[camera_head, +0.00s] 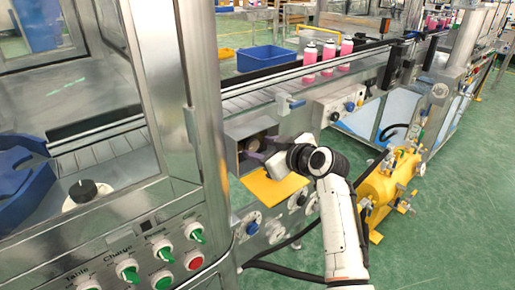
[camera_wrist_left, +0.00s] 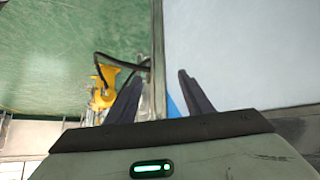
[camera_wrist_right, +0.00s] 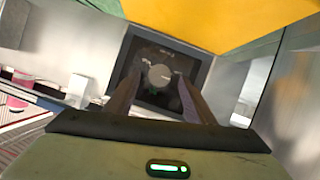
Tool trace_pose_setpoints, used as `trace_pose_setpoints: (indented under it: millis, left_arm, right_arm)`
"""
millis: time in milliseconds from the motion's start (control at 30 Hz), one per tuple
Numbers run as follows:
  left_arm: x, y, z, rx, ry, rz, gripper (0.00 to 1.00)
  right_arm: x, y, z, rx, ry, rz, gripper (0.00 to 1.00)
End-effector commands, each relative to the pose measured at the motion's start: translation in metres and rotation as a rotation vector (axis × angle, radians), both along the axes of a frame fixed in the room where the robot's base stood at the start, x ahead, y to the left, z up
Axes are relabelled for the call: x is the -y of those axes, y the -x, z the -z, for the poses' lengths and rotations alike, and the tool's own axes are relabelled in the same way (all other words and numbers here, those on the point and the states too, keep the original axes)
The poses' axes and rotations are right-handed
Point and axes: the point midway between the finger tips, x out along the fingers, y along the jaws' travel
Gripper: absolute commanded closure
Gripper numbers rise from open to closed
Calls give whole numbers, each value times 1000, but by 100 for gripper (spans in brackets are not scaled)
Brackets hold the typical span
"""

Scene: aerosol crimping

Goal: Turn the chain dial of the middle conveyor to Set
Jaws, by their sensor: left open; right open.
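A round grey dial (camera_wrist_right: 159,76) on a dark panel sits inside an open recessed box (camera_head: 237,134) under the conveyor (camera_head: 250,97). The dial also shows in the head view (camera_head: 256,143), partly hidden. My right gripper (camera_head: 256,153) reaches into the box mouth and is open. In the right wrist view its two fingers stand on either side of the dial; whether they touch it I cannot tell. Small labels surround the dial but are too blurred to read. My left gripper (camera_wrist_left: 156,85) is open and empty, seen only in the left wrist view.
A yellow flap (camera_head: 275,188) juts out below the box. A steel cabinet post (camera_head: 200,120) stands close on its left. Knobs and a black hose lie below. Pink cans (camera_head: 328,55) and a blue bin (camera_head: 266,59) are above. A yellow machine (camera_head: 385,185) stands on the right.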

Motion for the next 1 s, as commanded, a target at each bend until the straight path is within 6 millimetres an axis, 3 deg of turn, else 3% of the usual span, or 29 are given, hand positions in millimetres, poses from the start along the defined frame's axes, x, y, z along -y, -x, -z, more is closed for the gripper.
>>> trace_pose_setpoints:
  millis: [200,533,567,800,1000]
  left_arm:
    - [1,-1,0,5,2,0,54]
    - [1,-5,-3,13,3,0,54]
    - [1,-6,-3,14,3,0,54]
    - [1,-7,-3,16,2,2,54]
    - [0,-7,-4,15,1,2,54]
  right_arm:
    - [-8,-15,7,0,0,1,51]
    - [-9,-17,8,2,0,2,51]
    - [-9,-17,8,2,0,2,52]
    - [-9,-17,8,1,0,2,92]
    - [-9,-17,8,-7,-8,1,92]
